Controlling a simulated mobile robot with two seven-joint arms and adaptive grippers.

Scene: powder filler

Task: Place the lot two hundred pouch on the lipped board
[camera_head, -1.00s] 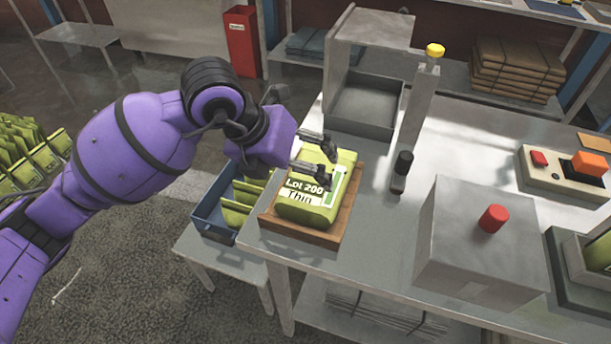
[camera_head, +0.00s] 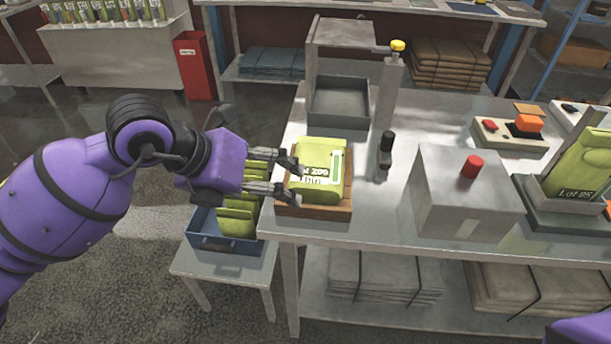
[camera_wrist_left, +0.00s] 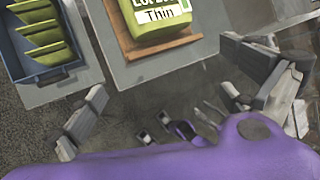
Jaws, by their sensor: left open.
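The green pouch labelled Lot 200 (camera_head: 318,187) lies flat on the brown wooden lipped board (camera_head: 322,213) at the front left corner of the metal table. It also shows at the top of the left wrist view (camera_wrist_left: 158,20), on the board (camera_wrist_left: 135,50). My left gripper (camera_head: 291,176) is open and empty, just left of the pouch in the head view. Its two fingers show apart in the wrist view (camera_wrist_left: 170,95), with nothing between them. The fingertips overlap the pouch's left edge in the head view; whether they touch it I cannot tell. My right gripper is not in view.
A blue bin (camera_head: 222,243) with green pouches stands on a low stand left of the table. A grey tray station (camera_head: 338,108), a black-knobbed lever (camera_head: 386,150) and a box with a red button (camera_head: 468,190) stand on the table. Another pouch (camera_head: 578,170) stands at the right.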

